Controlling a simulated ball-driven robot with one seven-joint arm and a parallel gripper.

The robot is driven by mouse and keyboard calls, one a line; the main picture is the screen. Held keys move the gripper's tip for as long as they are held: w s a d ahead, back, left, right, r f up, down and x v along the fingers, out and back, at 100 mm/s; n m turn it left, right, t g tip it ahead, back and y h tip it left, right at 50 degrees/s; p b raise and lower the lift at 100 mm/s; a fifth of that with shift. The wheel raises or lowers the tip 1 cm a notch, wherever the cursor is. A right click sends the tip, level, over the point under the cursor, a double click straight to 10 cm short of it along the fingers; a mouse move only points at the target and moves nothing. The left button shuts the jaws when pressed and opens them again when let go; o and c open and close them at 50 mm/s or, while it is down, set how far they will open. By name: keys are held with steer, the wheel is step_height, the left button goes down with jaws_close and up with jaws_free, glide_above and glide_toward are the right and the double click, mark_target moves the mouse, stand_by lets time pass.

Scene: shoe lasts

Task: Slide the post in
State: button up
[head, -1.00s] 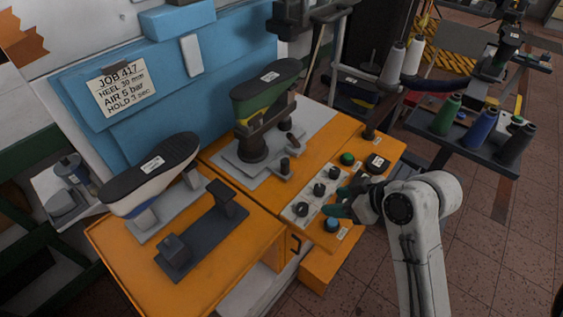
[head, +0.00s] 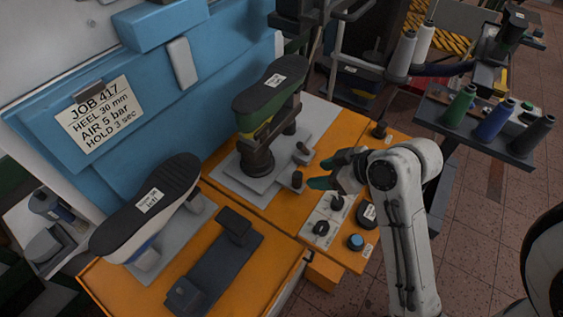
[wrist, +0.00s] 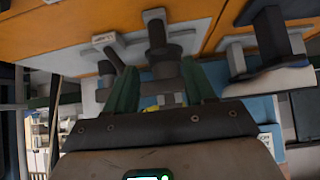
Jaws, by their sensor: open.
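The green last (head: 270,95) with a black sole stands on a dark column (head: 256,157) over a grey plate on the orange bench. A short dark post (head: 297,180) stands at the near right edge of that plate. A small dark lever (head: 303,149) is just behind it. My gripper (head: 320,174) is open and empty, its teal fingers just right of the post and apart from it in the head view. In the wrist view my gripper (wrist: 160,80) is spread, with a dark upright post (wrist: 156,34) on a grey block beyond the fingertips.
The control panel (head: 322,222) with dark knobs and a blue button (head: 355,242) lies below my arm. A second black-soled last (head: 150,205) stands at the left beside a dark fixture (head: 212,265). Thread cones (head: 493,120) stand on a shelf at right.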

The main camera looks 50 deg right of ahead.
mark_target(299, 175)
steer(key=x, duration=1.1)
steer(key=shift+w+d+r, duration=0.1)
steer(key=shift+w, duration=0.05)
jaws_close()
stand_by(0.3)
